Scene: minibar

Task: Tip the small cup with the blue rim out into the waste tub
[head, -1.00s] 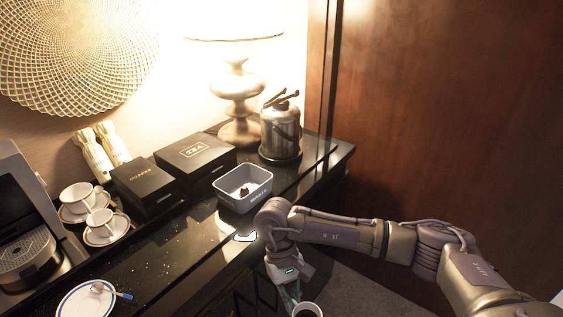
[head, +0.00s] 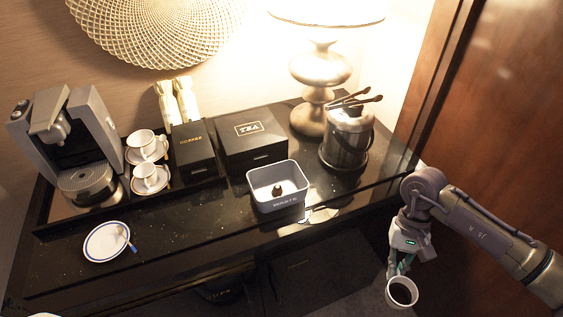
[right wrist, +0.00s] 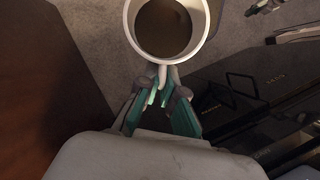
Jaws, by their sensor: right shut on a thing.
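My right gripper (head: 402,266) is shut on the handle of a small white cup (head: 390,299) with dark liquid inside. The cup hangs in front of the counter, over the floor, and looks roughly upright. In the right wrist view the cup (right wrist: 130,28) shows its dark contents, and the gripper (right wrist: 158,92) pinches its handle. A blue rim on the cup is hard to make out. The grey waste tub (head: 278,206) stands on the counter, left of and beyond the gripper, with a small brown thing and something white inside. My left gripper is not in view.
The black counter (head: 185,245) carries a saucer with a spoon (head: 100,250), a coffee machine (head: 75,150), two cups on saucers (head: 147,177), black coffee and tea boxes (head: 248,135), a lamp (head: 320,75) and an ice bucket with tongs (head: 346,140). A wooden panel (head: 500,120) rises at right.

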